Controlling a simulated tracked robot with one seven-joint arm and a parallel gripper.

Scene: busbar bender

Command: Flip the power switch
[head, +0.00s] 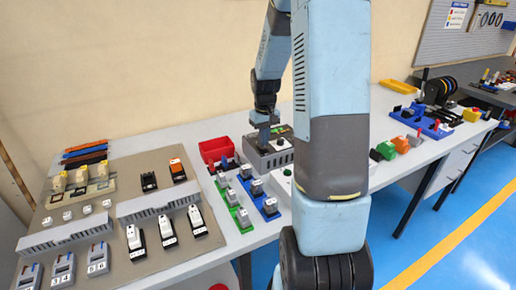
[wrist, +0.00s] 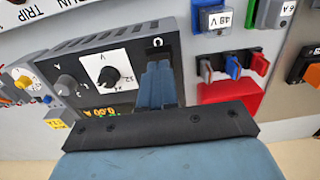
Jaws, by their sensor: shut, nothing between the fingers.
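A grey box with a dark front panel, like a power supply (head: 267,159), stands on the bench in the head view. In the wrist view its panel (wrist: 130,54) shows a black knob on a white plate (wrist: 109,75), another knob (wrist: 66,87) and a lit orange readout (wrist: 98,113). My gripper (wrist: 157,72) is shut and empty, its blue fingers together over the end of this panel, beside a white mark. In the head view my gripper (head: 268,140) is at the box's top. I cannot make out the power switch; the fingers hide part of the panel. Contact is unclear.
A red bin (head: 219,149) stands behind, to the left of the box. Blue and green rails with small modules (head: 240,217) lie left of it. A board with breakers (head: 135,240) fills the bench's left end. Coloured parts (head: 401,144) lie to the right, past my arm.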

